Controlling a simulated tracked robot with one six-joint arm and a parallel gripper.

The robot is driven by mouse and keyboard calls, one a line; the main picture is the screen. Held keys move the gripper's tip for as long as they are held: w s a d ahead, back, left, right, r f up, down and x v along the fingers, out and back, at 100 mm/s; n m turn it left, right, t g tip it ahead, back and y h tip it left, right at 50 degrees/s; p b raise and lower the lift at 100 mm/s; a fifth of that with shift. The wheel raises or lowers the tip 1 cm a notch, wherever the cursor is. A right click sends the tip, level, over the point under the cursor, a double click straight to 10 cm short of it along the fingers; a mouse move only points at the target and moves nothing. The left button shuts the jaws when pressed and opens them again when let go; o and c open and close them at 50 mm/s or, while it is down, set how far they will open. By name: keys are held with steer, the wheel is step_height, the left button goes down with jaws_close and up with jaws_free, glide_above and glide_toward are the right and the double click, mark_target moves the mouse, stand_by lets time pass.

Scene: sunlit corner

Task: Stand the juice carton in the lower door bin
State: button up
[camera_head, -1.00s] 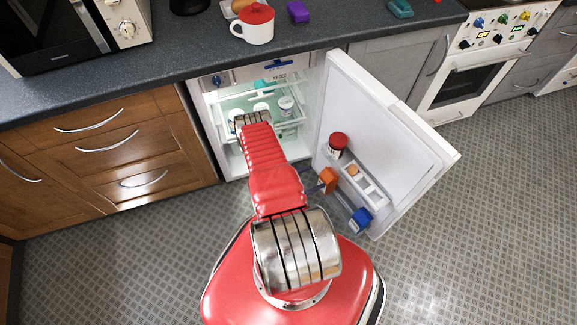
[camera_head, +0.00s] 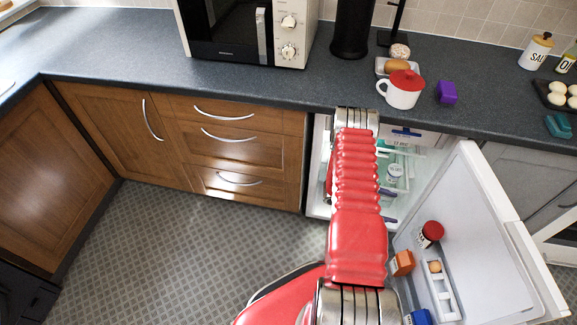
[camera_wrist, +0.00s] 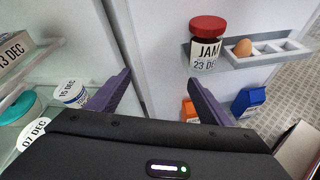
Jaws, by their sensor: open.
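An orange carton (camera_head: 403,262), which I take to be the juice carton, is at the hinge-side end of the lower door bin and looks upright. In the wrist view the orange carton (camera_wrist: 190,111) is partly hidden by my right finger. My gripper (camera_wrist: 157,77) is open, with nothing between its purple fingers. The carton lies behind the right finger, not between the fingers; I cannot tell if they touch. A blue carton (camera_wrist: 248,100) stands farther along the same bin. My arm hides the gripper in the head view. The bin itself is mostly hidden.
Above the cartons, a door rack (camera_wrist: 265,55) holds a red-lidded jam jar (camera_wrist: 206,44) and an egg (camera_wrist: 243,48). Fridge shelves with dated tubs (camera_wrist: 71,93) are close on the left. The fridge door (camera_head: 480,240) stands open. Floor (camera_head: 190,250) to the left is clear.

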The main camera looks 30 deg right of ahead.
steer(key=w+a+r+m+y, duration=0.1)
steer(key=w+a+r+m, duration=0.2)
steer(key=r, duration=0.7)
steer(key=w+a+r+m+y, duration=0.1)
steer(key=w+a+r, duration=0.1)
steer(key=w+r, duration=0.55)
steer(key=a+r+m+t+y, duration=0.1)
steer(key=a+r, duration=0.5)
steer(key=r, duration=0.3)
steer(key=a+r+m+t+y, duration=0.1)
steer(key=a+r+m+t, duration=0.1)
steer(key=a+r, duration=0.45)
steer(key=s+a+r+t+y, duration=0.2)
steer(key=s+a+r+t, duration=0.1)
steer(key=a+r, duration=0.4)
steer(key=s+a+r+m+t+y, duration=0.1)
steer(key=s+a+r+t+y, duration=0.2)
steer(key=a+r, duration=0.4)
steer(key=s+a+r+t+y, duration=0.2)
steer(key=a+r, duration=0.5)
steer(key=a, duration=1)
steer(key=shift+s+m+t+y, duration=0.3)
steer(key=shift+s+m+t, duration=0.1)
steer(key=shift+s+t, duration=0.4)
